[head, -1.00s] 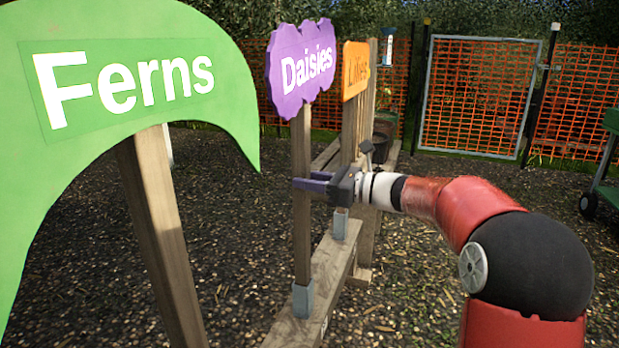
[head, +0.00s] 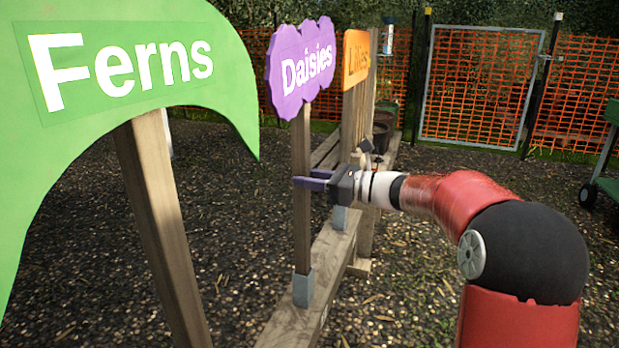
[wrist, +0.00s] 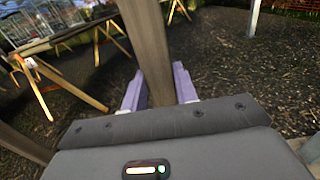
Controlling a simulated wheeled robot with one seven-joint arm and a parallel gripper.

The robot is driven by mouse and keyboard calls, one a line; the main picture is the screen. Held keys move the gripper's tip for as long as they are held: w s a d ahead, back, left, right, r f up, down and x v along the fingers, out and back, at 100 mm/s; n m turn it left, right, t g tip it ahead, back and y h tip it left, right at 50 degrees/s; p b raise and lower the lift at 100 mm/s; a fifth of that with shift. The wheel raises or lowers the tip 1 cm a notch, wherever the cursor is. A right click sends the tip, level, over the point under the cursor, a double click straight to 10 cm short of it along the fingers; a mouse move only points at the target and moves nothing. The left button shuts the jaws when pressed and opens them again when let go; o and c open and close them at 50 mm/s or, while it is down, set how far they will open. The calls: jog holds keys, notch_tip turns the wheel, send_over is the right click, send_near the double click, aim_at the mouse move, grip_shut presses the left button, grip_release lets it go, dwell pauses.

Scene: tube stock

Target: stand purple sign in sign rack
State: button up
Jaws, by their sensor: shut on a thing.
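The purple sign (head: 301,68), lettered "Daisies", stands upright on a wooden post (head: 301,225). The foot of the post meets a grey metal socket (head: 303,288) on the wooden beam of the sign rack (head: 325,262); how deep it sits inside is hidden. My gripper (head: 308,180) is shut on the post about midway up. In the wrist view, the post (wrist: 148,45) stands between the two purple fingers (wrist: 160,88).
A green "Ferns" sign (head: 130,75) stands close at the left. An orange "Lilies" sign (head: 356,58) is behind the purple one. An orange mesh fence with a gate (head: 480,90) closes the back. Open wood-chip ground lies right of the rack.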

jog(key=shift+f, duration=0.4)
jog(key=o, duration=1.1)
jog(key=shift+o, duration=0.2)
jog(key=shift+f, duration=0.1)
jog(key=p+v, duration=0.1)
jog(key=v, duration=0.6)
jog(key=shift+s+d, duration=0.15)
jog(key=shift+d, duration=0.2)
